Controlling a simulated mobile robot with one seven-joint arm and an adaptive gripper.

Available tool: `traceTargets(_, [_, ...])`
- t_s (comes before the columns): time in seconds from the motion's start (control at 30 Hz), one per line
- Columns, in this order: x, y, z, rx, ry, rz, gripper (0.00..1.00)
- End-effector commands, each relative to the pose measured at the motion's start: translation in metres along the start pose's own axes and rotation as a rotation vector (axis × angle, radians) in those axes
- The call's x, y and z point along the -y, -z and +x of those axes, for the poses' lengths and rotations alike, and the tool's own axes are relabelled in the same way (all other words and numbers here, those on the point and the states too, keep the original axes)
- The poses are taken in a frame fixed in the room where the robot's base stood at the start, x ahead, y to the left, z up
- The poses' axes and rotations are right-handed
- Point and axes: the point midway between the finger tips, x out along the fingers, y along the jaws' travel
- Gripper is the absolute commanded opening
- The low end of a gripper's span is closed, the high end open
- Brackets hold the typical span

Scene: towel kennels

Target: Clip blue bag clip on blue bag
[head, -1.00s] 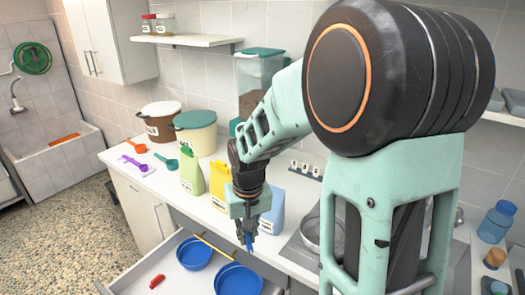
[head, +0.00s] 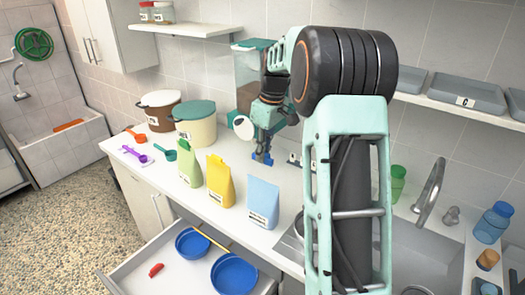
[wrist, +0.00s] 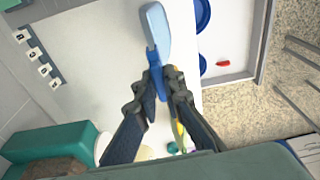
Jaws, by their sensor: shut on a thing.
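The blue bag (head: 263,203) is light blue and stands upright on the white counter, at the right end of a row of bags. My gripper (head: 261,152) is shut on the small dark blue bag clip (head: 262,160), which points down. In the head view they are above and behind the blue bag, apart from it. In the wrist view the blue clip (wrist: 153,58) sticks out past the fingertips of my gripper (wrist: 160,78). It overlaps the blue bag (wrist: 155,28) in the picture; the height gap cannot be told there.
A yellow bag (head: 219,181) and a green bag (head: 190,163) stand left of the blue bag. An open drawer (head: 172,270) below holds blue bowls (head: 234,275) and a red clip (head: 156,270). A tall container (head: 250,75) stands behind, and a sink (head: 430,240) lies right.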

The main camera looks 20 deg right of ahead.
Motion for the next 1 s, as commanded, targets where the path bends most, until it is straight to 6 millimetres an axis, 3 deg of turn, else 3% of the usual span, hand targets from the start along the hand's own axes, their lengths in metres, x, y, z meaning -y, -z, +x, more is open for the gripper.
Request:
traceTargets(0.27, [0.0,-0.002,0.015,0.0,0.001,-0.001,0.0])
traceTargets(0.73, [0.0,-0.009,0.059,0.0,0.0,0.0,0.0])
traceTargets(1.0, [0.0,-0.01,0.067,-0.001,0.0,0.0,0.0])
